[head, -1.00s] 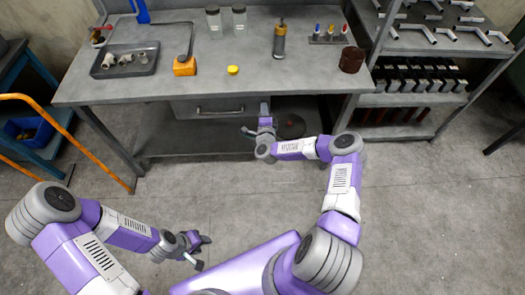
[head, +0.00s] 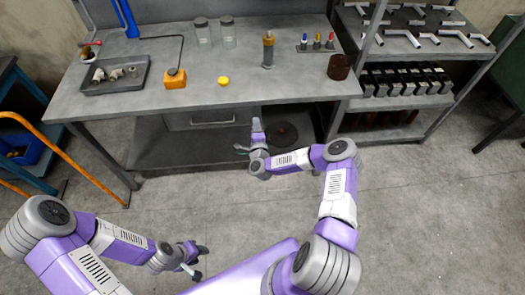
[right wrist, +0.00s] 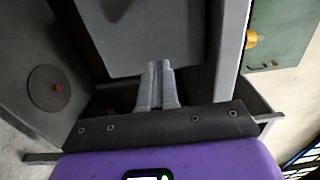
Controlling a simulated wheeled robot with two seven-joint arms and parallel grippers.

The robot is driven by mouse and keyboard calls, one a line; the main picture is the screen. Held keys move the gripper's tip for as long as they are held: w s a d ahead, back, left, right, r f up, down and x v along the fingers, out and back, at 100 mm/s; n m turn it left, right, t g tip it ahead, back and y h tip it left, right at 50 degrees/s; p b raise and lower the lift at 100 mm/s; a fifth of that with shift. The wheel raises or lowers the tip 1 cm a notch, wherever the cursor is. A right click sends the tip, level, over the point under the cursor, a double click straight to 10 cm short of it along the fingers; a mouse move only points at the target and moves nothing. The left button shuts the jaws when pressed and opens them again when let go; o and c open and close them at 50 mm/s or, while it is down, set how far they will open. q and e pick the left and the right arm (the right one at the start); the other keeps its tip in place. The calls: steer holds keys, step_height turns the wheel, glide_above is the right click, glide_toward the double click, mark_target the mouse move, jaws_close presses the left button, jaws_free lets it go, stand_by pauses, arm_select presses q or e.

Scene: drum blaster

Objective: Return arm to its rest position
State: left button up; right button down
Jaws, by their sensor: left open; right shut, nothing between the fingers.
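My right gripper (head: 256,131) is below the front edge of the workbench (head: 120,101), in front of the space under the top. In the right wrist view its two fingers (right wrist: 157,82) are together with nothing between them. My right arm is bent, with its forearm pointing left toward the bench. My left gripper (head: 200,260) is low at the front, over the floor and away from the bench. It is open and empty.
A drawer (head: 190,121) with a handle is under the bench top. A dark disc (head: 283,134) lies on the lower shelf, also in the right wrist view (right wrist: 48,92). A storage rack (head: 400,102) stands at right, an orange rail (head: 60,145) at left. Floor between is clear.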

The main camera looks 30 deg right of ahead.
steer(key=p+v, duration=0.2)
steer(key=v, duration=0.8)
steer(key=shift+s+a+f, duration=0.15)
steer(key=shift+s, duration=0.1)
